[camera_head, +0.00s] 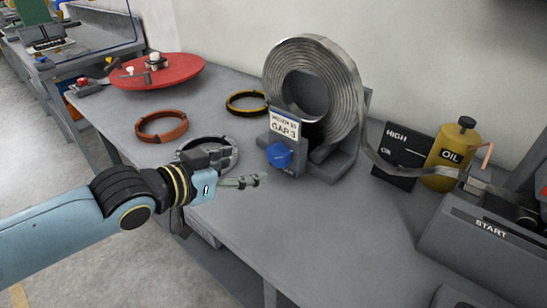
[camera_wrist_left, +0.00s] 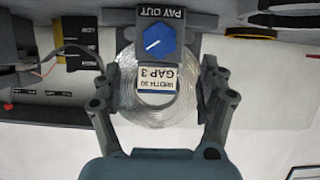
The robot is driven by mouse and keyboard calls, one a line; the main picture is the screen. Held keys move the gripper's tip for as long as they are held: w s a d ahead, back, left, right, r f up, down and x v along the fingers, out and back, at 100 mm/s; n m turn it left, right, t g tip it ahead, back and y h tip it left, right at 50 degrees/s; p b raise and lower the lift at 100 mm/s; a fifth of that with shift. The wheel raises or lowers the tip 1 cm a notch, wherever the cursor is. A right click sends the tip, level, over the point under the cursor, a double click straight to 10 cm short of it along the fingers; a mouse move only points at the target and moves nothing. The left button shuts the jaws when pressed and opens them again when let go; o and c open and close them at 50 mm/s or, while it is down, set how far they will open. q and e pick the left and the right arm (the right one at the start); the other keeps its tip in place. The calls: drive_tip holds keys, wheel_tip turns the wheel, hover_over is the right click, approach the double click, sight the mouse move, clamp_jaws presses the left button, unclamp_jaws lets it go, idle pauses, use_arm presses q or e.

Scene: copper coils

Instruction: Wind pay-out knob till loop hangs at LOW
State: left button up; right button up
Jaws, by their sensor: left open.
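The blue pay-out knob (camera_head: 279,155) sits on the front of the grey decoiler stand, under a white label reading GAP 3. In the left wrist view, which is upside down, the knob (camera_wrist_left: 160,42) has a white pointer line. A grey metal coil (camera_head: 312,85) stands upright behind it. Its strip (camera_head: 400,171) sags across a dark gauge board (camera_head: 398,138) reading HIGH and OK; LOW also shows in the wrist view (camera_wrist_left: 76,42). The loop's bottom appears near OK. My left gripper (camera_head: 250,181) is open and empty, left of and below the knob, apart from it. My right gripper is out of view.
A yellow oil can (camera_head: 453,155) stands right of the board, beside the grey START machine (camera_head: 485,240). Copper (camera_head: 161,127), dark yellow (camera_head: 246,103) and silver (camera_head: 226,153) rings lie on the table, with a red turntable (camera_head: 160,74) behind. The table's front middle is clear.

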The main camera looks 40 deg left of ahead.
sight(275, 158)
use_arm(q)
drive_tip(key=b+x, duration=0.2)
drive_tip(key=x, duration=0.8)
drive_tip(key=shift+w, duration=0.3)
drive_tip(key=shift+c, duration=0.3)
drive_tip(key=c, duration=1.1)
